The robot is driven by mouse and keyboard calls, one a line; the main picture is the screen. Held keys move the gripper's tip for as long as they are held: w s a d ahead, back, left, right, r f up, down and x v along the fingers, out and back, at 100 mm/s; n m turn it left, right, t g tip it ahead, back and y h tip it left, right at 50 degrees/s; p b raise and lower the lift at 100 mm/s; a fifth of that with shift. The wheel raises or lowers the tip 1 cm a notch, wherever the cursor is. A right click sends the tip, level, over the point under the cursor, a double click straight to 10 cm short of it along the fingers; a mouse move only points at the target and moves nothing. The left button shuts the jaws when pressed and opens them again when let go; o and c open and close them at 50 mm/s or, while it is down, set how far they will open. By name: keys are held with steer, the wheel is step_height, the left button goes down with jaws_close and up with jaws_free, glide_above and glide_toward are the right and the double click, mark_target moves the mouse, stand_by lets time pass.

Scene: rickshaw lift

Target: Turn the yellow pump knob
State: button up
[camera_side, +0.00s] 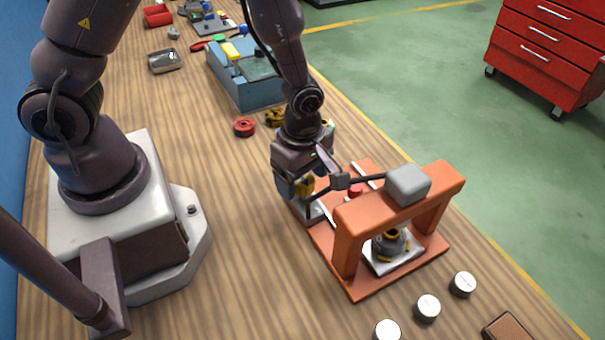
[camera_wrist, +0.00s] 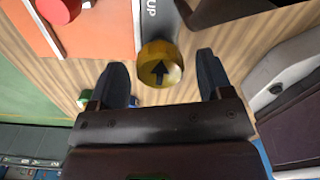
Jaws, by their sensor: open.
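The yellow pump knob (camera_wrist: 160,66) is a round yellow cap with a black arrow on its face, at the upper middle of the wrist view. The arrow points up in the picture. The knob also shows in the side view (camera_side: 305,184), partly hidden by my gripper (camera_side: 297,190). My gripper is open in the wrist view (camera_wrist: 162,62), one dark finger on each side of the knob, with visible gaps. A grey strip (camera_wrist: 152,22) marked "UP" reaches the knob. The orange stand (camera_side: 348,222) carries a grey block (camera_side: 408,185) on its crossbar.
A red knob (camera_wrist: 58,9) shows near the orange base, and also in the side view (camera_side: 355,190). Several white-topped discs (camera_side: 428,307) lie in front. A red ring (camera_side: 244,127) and blue tray (camera_side: 240,92) lie behind. The wooden table is clear left of the stand.

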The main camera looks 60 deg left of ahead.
steer(key=c, duration=0.9)
